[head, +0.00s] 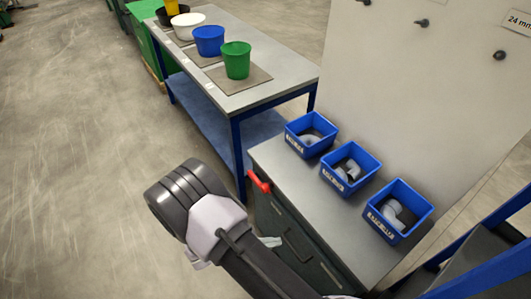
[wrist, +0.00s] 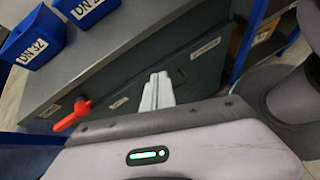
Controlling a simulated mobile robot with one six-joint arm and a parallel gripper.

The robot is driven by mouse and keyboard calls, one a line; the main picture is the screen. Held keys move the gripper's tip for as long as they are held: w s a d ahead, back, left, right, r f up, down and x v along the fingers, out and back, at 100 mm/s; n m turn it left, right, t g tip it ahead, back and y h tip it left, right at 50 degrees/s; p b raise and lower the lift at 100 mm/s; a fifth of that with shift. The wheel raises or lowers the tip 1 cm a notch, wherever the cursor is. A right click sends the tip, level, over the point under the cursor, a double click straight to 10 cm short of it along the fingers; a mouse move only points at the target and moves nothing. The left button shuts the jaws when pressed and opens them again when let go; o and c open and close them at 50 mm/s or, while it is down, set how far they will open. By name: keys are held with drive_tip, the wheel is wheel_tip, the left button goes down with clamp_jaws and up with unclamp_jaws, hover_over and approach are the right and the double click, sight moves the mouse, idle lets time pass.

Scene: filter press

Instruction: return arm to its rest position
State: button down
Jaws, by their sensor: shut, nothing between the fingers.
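My gripper (wrist: 157,93) shows in the wrist view with its pale fingers together and nothing between them. The fingers point toward the dark grey front of a cabinet (wrist: 120,85), apart from the red handle (wrist: 72,115) to their left. In the head view my arm reaches up from the bottom edge, in front of the cabinet (head: 300,245).
Three blue bins (head: 311,135) with grey pipe fittings stand on the cabinet top. The red handle (head: 258,182) sticks out at its corner. A blue-legged table (head: 270,75) behind holds several buckets (head: 237,60). The floor (head: 75,150) at left is clear.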

drive_tip(key=d+r+m+g+y, duration=0.25)
drive_tip(key=r+m, duration=0.35)
drive_tip(key=r, duration=0.5)
drive_tip(key=d+r+m+g+y, duration=0.25)
drive_tip(key=r+m, duration=0.35)
drive_tip(key=r, duration=0.5)
drive_tip(key=s+d+r+m+t+y, duration=0.1)
drive_tip(key=s+r+m+t+y, duration=0.2)
drive_tip(key=r, duration=0.6)
drive_tip(key=s+d+r+m+t+y, duration=0.1)
drive_tip(key=s+r+m+t+y, duration=0.2)
drive_tip(key=s+r+m, duration=0.5)
drive_tip(key=shift+s+r+m+t+y, duration=0.2)
drive_tip(key=shift+r+m+t+y, duration=0.1)
drive_tip(key=shift+r+m+y, duration=0.4)
